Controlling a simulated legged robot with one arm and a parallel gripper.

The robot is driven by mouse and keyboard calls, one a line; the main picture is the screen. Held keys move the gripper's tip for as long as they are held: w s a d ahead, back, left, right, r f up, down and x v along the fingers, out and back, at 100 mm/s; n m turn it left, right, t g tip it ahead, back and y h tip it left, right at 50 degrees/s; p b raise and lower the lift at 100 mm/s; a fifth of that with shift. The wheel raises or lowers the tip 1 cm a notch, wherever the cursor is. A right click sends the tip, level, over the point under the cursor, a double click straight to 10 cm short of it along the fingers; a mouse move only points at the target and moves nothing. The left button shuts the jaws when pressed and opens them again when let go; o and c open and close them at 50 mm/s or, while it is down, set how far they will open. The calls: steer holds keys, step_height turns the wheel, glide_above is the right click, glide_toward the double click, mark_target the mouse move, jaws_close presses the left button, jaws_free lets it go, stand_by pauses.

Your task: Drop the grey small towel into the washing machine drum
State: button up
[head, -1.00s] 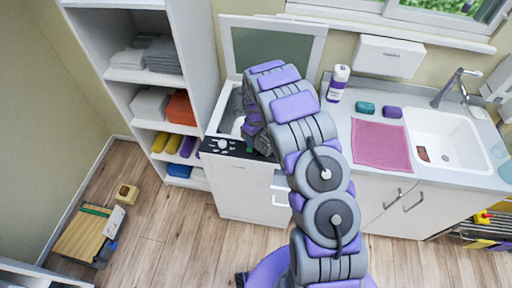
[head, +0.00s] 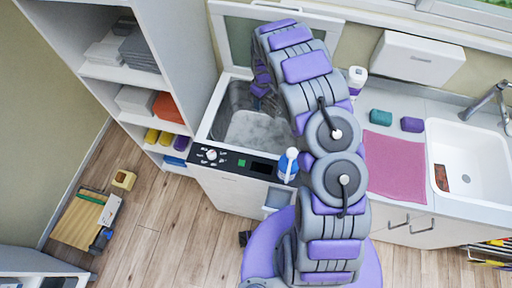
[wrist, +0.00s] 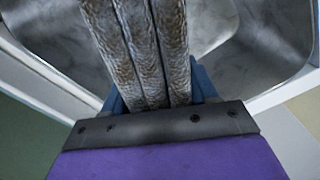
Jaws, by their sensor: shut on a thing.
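The grey small towel (wrist: 150,45) is folded in layers and held between the blue fingers of my gripper (wrist: 158,92) in the wrist view. The washing machine (head: 235,163) is top-loading, with its lid (head: 240,35) raised. Its metal drum (head: 258,130) lies open below and also shows around the towel in the wrist view (wrist: 270,50). In the head view my gripper is mostly hidden behind my arm, at the back right of the opening. The towel's lower end runs out of the wrist view, so its height above the drum is unclear.
A shelf unit (head: 100,72) with folded towels stands left. To the right are a pink mat (head: 395,165), another bottle (head: 357,78) and a sink (head: 475,150). A wooden cart (head: 85,218) is on the floor.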

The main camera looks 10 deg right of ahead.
steer(key=shift+s+a+f, duration=0.1)
steer(key=shift+a+f, duration=0.1)
steer(key=shift+f, duration=0.2)
steer(key=f, duration=0.1)
steer(key=f+b, duration=0.1)
steer(key=f, duration=0.1)
steer(key=f+b, duration=0.1)
steer(key=shift+d+f, duration=0.25)
steer(key=shift+f, duration=0.1)
steer(key=o, duration=1)
steer(key=shift+a, duration=0.25)
steer(key=shift+c, duration=0.2)
steer(key=shift+o, duration=1.3)
steer(key=shift+d, duration=0.15)
steer(key=r, duration=0.5)
steer(key=r+p, duration=0.1)
steer(key=r, duration=1)
steer(key=shift+d+r+p, duration=0.2)
steer(key=shift+d+p, duration=0.1)
steer(key=shift+d, duration=0.1)
steer(key=shift+a+r, duration=0.15)
steer(key=shift+r, duration=0.3)
